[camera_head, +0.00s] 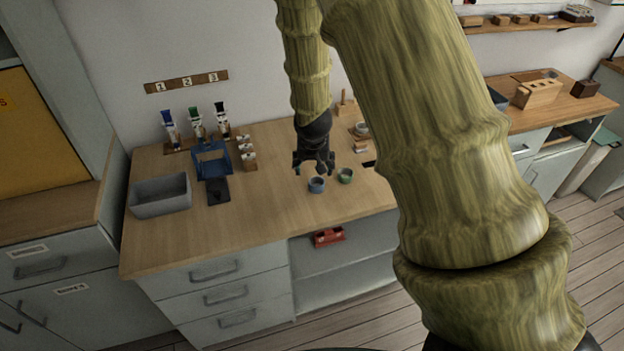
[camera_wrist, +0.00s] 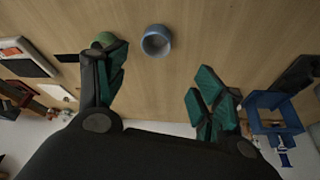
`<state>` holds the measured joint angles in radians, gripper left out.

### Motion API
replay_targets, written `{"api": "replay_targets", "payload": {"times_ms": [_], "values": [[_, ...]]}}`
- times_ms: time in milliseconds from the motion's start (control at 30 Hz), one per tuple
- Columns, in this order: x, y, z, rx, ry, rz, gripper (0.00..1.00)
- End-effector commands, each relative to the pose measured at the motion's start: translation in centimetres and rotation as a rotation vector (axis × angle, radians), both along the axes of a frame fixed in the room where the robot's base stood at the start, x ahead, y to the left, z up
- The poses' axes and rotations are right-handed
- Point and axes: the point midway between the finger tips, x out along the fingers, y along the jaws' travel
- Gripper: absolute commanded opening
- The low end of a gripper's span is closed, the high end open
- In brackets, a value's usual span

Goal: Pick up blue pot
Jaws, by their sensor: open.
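The blue pot (camera_head: 316,185) is a small round cup standing upright on the wooden worktop, near its front edge. It also shows in the wrist view (camera_wrist: 157,41), beyond the fingertips and between their lines. A small green pot (camera_head: 346,175) stands just right of it; in the wrist view it (camera_wrist: 105,39) is partly hidden behind one finger. My gripper (camera_head: 315,168) is open and empty, above and slightly behind the blue pot. In the wrist view its teal-padded fingers (camera_wrist: 160,75) are spread wide apart, and neither touches the blue pot.
On the worktop (camera_head: 260,215), a grey bin (camera_head: 161,194), a blue holder (camera_head: 212,160) and a dark pad (camera_head: 218,191) stand to the left. Several tubes hang by the wall. A red object (camera_head: 328,237) sits on the shelf below. The worktop's front left is clear.

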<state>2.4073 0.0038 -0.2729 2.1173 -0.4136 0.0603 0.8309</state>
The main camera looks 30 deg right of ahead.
Motion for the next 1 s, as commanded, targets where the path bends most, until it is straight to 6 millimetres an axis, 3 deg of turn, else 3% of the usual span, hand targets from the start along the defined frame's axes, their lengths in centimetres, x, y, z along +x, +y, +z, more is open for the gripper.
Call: {"api": "replay_targets", "payload": {"times_ms": [500,1000], "values": [[0.7,-2.1,-4.2,0.000,0.001,-0.017,0.69],[1.2,-2.4,-6.4,-0.001,0.003,-0.014,0.69]]}}
